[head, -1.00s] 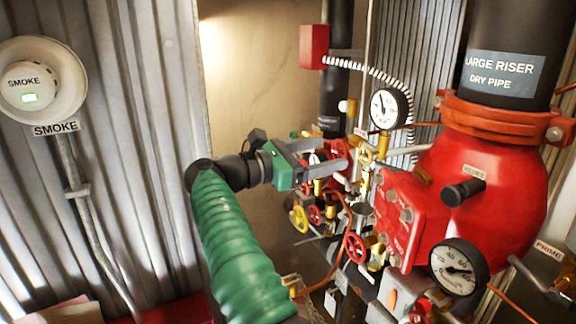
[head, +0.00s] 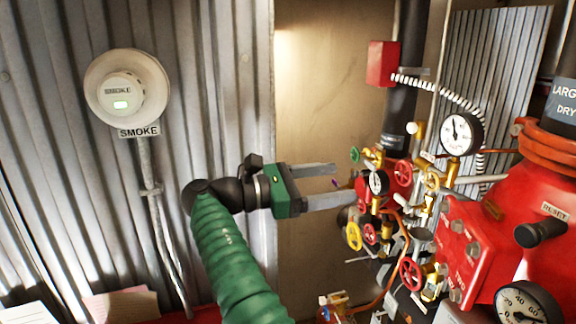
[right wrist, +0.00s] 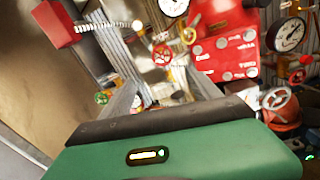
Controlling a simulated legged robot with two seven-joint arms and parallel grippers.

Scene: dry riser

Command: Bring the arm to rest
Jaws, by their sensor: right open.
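My right gripper (head: 338,185) is green with two grey fingers. Its arm, in a green ribbed sleeve, comes up from the bottom of the head view. The fingers are apart with nothing between them, and they point right toward the valve cluster (head: 372,232). In the head view the lower fingertip lies close to the cluster's left edge; whether it touches I cannot tell. In the right wrist view the fingers (right wrist: 158,98) spread apart, with valves and the red riser body beyond. My left gripper is not in view.
The red dry-pipe valve body (head: 480,250) with gauges fills the right side. A red box (head: 382,63) with a white coiled conduit hangs at the top. A smoke detector (head: 127,90) is on the corrugated wall at left.

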